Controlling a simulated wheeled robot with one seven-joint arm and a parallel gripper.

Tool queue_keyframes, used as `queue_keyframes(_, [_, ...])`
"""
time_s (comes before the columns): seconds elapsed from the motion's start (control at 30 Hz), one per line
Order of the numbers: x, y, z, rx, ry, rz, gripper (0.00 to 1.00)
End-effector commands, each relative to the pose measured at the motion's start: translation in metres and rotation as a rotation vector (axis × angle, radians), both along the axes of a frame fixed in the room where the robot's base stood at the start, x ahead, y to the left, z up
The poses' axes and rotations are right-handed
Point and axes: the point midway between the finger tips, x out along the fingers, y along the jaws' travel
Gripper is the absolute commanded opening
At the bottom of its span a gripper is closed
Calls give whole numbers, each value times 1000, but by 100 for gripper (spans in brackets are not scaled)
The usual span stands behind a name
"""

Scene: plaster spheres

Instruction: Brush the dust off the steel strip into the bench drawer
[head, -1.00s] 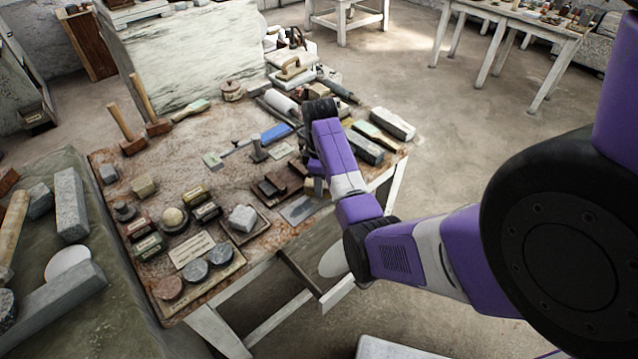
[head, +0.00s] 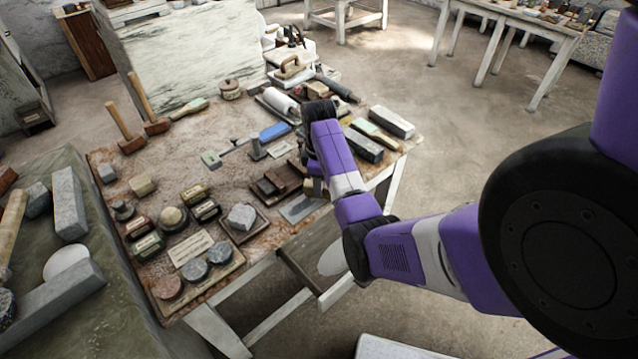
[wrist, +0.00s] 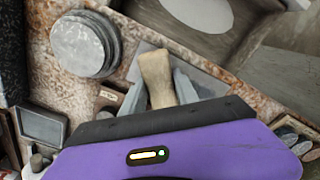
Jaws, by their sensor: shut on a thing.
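My gripper (wrist: 158,92) is shut on a tan brush (wrist: 156,72), which stands between its two grey fingers. In the head view the brush (head: 314,188) shows as a small pale patch under my wrist. The flat grey steel strip (head: 300,208) lies at the bench's front edge, and the brush is over or beside its far right end. In the wrist view part of the strip (wrist: 205,82) shows around the fingers. Contact between brush and strip cannot be told, and no dust is clear. The bench drawer (head: 318,290) stands open below the front edge, partly hidden by my arm.
A pale oval (head: 333,258) shows at the drawer. A stack of grey discs (wrist: 84,46) stands close left of the brush in the wrist view. A dark wooden tray (head: 275,185) and a white stone (head: 242,217) lie left of the strip. Tools crowd the bench's back.

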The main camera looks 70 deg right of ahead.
Motion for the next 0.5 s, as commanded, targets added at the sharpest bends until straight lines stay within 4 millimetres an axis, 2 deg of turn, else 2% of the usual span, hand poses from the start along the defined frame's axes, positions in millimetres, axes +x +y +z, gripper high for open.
queue_keyframes(0.23, [-1,0,-2,-1,0,0,4])
queue_keyframes(0.5, [-12,-1,-1,0,0,-1,4])
